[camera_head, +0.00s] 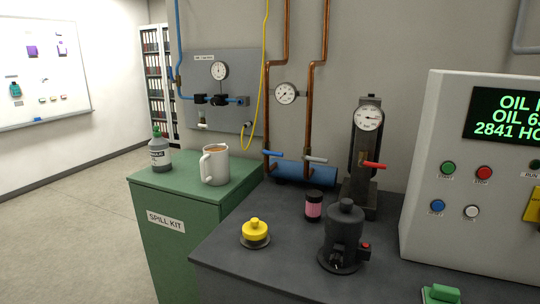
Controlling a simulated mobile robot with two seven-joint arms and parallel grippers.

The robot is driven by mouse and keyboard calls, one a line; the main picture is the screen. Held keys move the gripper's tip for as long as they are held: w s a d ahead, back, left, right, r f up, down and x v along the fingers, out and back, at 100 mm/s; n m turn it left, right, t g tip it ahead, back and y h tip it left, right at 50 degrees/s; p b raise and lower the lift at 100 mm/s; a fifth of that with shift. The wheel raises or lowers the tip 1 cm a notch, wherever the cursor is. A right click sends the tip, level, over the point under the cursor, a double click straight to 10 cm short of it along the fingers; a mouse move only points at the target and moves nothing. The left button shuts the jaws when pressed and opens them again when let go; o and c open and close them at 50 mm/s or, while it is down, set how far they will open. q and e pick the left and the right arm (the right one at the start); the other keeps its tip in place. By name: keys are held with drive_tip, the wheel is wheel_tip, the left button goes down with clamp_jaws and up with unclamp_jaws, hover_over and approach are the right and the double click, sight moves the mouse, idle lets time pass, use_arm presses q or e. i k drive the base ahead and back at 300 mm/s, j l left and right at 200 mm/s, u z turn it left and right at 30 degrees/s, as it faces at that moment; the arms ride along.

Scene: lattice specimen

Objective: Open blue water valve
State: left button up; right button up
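A blue valve lever (273,154) sits low on the left vertical copper pipe (266,110). It points right and slightly down, crosswise to the pipe. A grey lever (314,159) sits on the right copper pipe (311,100), also crosswise. A red lever (374,165) sticks out right from a black gauge stand (364,190). Neither of my grippers shows in this view.
The dark bench (285,275) holds a yellow-topped knob (255,232), a pink-labelled jar (314,206) and a black device (343,238). A grey control box (430,190) stands right. A green cabinet (160,235) at left carries a mug (215,165) and a bottle (159,155).

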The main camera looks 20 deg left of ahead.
sight(263, 151)
drive_tip(key=i+j, duration=0.1)
drive_tip(key=j, duration=1.15)
drive_tip(key=i, duration=0.05)
